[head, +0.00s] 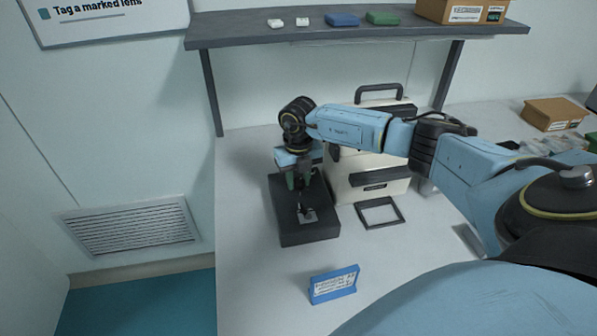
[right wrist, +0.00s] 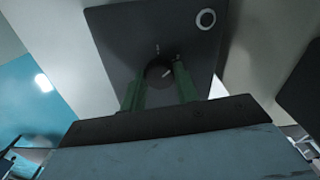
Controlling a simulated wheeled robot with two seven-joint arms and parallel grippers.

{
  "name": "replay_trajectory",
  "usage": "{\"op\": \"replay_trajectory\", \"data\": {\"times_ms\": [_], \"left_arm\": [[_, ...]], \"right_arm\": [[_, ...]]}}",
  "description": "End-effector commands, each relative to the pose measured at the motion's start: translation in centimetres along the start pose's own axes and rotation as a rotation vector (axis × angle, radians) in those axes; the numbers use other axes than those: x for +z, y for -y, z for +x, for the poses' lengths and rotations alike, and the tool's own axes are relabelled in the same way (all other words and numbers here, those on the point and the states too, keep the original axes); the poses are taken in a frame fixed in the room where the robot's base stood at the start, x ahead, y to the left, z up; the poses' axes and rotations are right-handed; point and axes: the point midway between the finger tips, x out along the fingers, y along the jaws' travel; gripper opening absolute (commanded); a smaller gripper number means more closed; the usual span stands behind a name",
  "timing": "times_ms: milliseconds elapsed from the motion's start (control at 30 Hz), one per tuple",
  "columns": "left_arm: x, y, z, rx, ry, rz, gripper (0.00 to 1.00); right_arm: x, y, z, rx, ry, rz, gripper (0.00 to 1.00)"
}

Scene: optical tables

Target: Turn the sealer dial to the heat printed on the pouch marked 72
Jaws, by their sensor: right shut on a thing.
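My right gripper (head: 299,180) points down over a dark box-shaped unit (head: 307,234) on the white table. In the right wrist view, its two green fingers (right wrist: 160,85) are shut on a round dark dial (right wrist: 159,73) on the unit's dark face (right wrist: 120,40). A light pointer mark shows on the dial, and small marks too small to read lie beside it. A white ring (right wrist: 205,19) sits near the face's corner. A blue stand with a printed label (head: 333,284) is at the table's front; its print is too small to read. My left gripper is out of view.
A cream machine with a black handle (head: 366,188) stands behind my right arm, with a black square frame (head: 380,212) before it. A shelf (head: 350,36) spans the back. A cardboard box (head: 553,113) and several packets lie at the right. Table room is free around the blue stand.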

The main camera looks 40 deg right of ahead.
Motion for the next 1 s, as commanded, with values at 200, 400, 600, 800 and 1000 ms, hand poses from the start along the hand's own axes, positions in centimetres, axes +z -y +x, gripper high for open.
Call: {"op": "replay_trajectory", "data": {"times_ms": [200,400,600,800,1000], "left_arm": [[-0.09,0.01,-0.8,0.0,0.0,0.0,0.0],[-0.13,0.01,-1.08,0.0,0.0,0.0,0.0],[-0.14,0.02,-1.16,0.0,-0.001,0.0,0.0],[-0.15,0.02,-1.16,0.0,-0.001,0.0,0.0],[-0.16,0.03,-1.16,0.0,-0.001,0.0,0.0]], "right_arm": [[0.1,-0.01,-0.22,0.001,0.003,0.126,0.07],[0.13,0.0,-0.2,0.001,0.003,0.189,0.07],[0.14,0.01,-0.17,0.001,0.004,0.213,0.07],[0.16,0.02,-0.17,0.001,0.004,0.215,0.07],[0.16,0.02,-0.17,0.001,0.005,0.214,0.35]]}}
